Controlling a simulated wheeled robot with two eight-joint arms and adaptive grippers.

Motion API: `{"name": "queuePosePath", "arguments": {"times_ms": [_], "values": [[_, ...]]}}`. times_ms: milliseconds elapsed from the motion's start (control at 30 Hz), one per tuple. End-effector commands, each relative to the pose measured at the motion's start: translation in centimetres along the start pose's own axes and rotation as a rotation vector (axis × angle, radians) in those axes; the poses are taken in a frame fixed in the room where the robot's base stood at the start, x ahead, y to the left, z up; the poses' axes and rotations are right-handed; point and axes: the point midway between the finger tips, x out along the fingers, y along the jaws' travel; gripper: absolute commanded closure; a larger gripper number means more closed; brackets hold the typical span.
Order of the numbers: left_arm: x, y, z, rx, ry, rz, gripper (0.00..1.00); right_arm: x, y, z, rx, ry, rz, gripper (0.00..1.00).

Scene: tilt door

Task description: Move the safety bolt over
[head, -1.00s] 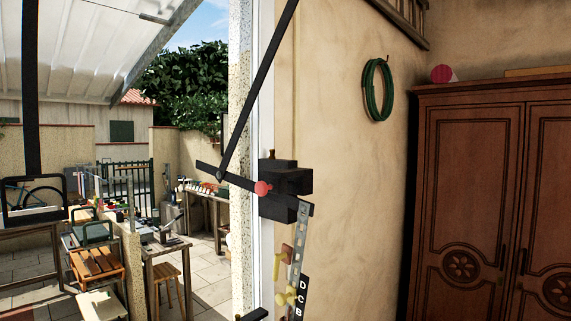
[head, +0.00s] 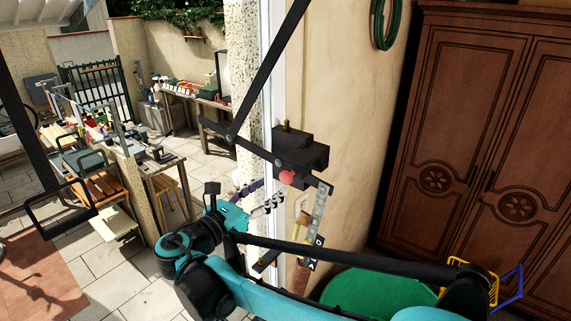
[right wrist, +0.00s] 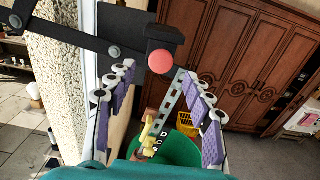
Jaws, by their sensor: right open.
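A red round knob (head: 287,177) sits on the black block (head: 300,150) at the door frame, where the black lever arm meets it. The knob also shows near the top middle of the right wrist view (right wrist: 160,61). I cannot tell whether this knob is the safety bolt. My right gripper (head: 270,191) is open and empty, just left of and below the knob. In the right wrist view its purple-padded fingers (right wrist: 156,72) stand apart on either side of the knob. A yellow bolt (right wrist: 149,130) shows lower, by the perforated metal strip (right wrist: 172,105). My left gripper is not in view.
A black lever arm (head: 265,85) rises diagonally from the pivot. The plastered wall (head: 345,150) is just right of the block, with a wooden wardrobe (head: 490,140) beyond. A green round surface (head: 375,297) lies below. Workbenches stand outside at left.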

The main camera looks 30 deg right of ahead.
Motion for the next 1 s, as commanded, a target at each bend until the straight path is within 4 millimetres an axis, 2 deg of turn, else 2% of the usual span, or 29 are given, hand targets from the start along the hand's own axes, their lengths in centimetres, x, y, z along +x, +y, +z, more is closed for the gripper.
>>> {"name": "queuePosePath", "arguments": {"times_ms": [400, 533, 800, 1000], "values": [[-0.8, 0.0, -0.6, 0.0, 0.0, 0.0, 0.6, 6.3, -0.1, 0.0, 0.0, 0.001, -0.002, 0.48], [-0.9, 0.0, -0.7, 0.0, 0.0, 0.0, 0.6, 7.1, -0.1, -0.1, 0.0, 0.001, -0.001, 0.48], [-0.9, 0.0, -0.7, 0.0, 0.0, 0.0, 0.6, 7.3, -0.1, -0.1, 0.001, 0.001, 0.0, 0.48], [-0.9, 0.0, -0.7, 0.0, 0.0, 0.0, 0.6, 7.3, -0.1, -0.1, 0.001, 0.001, 0.0, 1.0]]}}
